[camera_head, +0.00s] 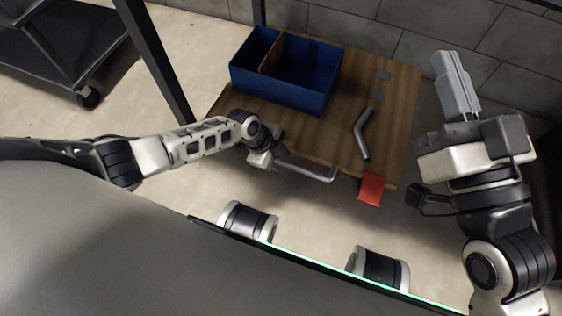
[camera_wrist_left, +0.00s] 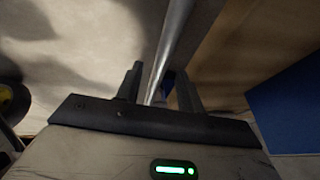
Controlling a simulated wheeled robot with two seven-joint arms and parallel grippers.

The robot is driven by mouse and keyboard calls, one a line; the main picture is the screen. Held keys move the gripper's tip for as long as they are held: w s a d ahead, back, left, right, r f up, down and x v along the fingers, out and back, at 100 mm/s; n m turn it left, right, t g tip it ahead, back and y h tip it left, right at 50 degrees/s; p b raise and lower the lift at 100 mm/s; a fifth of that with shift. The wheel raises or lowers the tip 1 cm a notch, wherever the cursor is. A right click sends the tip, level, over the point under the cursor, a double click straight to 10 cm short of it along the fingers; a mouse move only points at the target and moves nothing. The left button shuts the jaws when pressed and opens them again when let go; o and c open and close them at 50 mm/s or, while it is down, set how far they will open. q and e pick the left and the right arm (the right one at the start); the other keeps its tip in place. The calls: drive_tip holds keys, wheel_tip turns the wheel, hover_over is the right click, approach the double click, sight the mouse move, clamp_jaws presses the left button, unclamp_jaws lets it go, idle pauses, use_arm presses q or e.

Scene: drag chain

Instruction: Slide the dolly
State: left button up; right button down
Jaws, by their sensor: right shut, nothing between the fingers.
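The dolly is a low wooden platform (camera_head: 395,110) in the middle of the head view, with a grey metal handle (camera_head: 312,171) at its front edge. My left gripper (camera_head: 270,160) is at the handle's left end. In the left wrist view, its two fingers (camera_wrist_left: 158,92) stand apart with the handle bar (camera_wrist_left: 172,45) running between them. A gap shows beside the bar, so the fingers do not look closed on it. My right gripper (camera_head: 457,85) is shut and empty, raised to the right of the dolly.
A blue divided box (camera_head: 290,90) stands on the dolly's back left, beside a bent grey pipe (camera_head: 362,135). A red piece (camera_head: 372,188) hangs at the front right edge. A dark wheeled cart (camera_head: 60,45) is at the upper left. A block wall (camera_head: 400,40) stands behind.

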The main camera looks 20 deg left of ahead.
use_arm(q)
drive_tip(key=shift+d+f, duration=0.1)
drive_tip(key=shift+f, duration=0.2)
clamp_jaws()
use_arm(e)
drive_tip(key=shift+r+n+t, duration=0.3)
drive_tip(key=shift+r, duration=0.1)
